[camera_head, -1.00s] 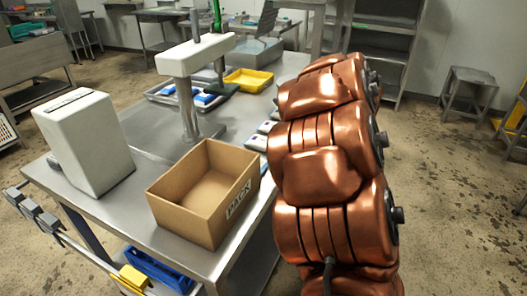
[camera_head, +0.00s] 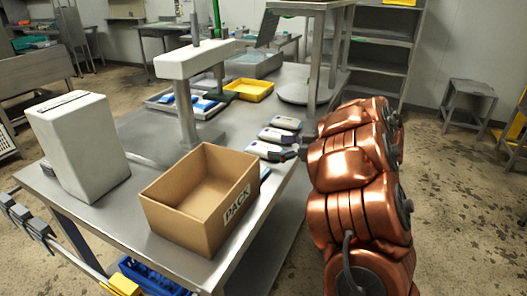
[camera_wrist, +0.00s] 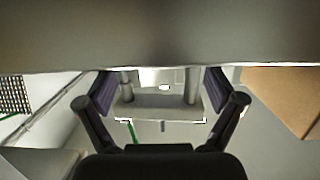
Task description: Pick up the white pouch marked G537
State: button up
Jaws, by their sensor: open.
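Several small pouches, white with blue, lie along the right edge of the steel table in the head view. One white pouch (camera_head: 286,122) is farthest back, another (camera_head: 277,135) is in the middle, and a nearer one (camera_head: 263,150) is beside my gripper (camera_head: 288,154). No marking can be read, so I cannot tell which is G537. My gripper is low by the nearer pouch, partly hidden by my arm; I cannot tell whether they touch. In the wrist view my gripper (camera_wrist: 160,92) has its fingers wide apart. A blurred grey surface fills the top there.
An open cardboard box (camera_head: 225,207) marked PACK stands left of my gripper on the steel table (camera_head: 105,228). A white upright box (camera_head: 75,145) and a white-topped stand (camera_head: 187,115) are farther left. A yellow tray (camera_head: 249,89) and a table leg (camera_head: 315,65) are behind.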

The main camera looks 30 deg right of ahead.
aim_at(263, 147)
jog(key=x, duration=0.4)
jog(key=shift+s+a+f, duration=0.2)
jog(key=shift+s+f, duration=0.05)
jog(key=shift+f, duration=0.05)
jog(key=shift+w+a+f, duration=0.1)
jog(key=shift+w+a, duration=0.2)
jog(key=shift+w, duration=0.25)
jog(key=c, duration=1.3)
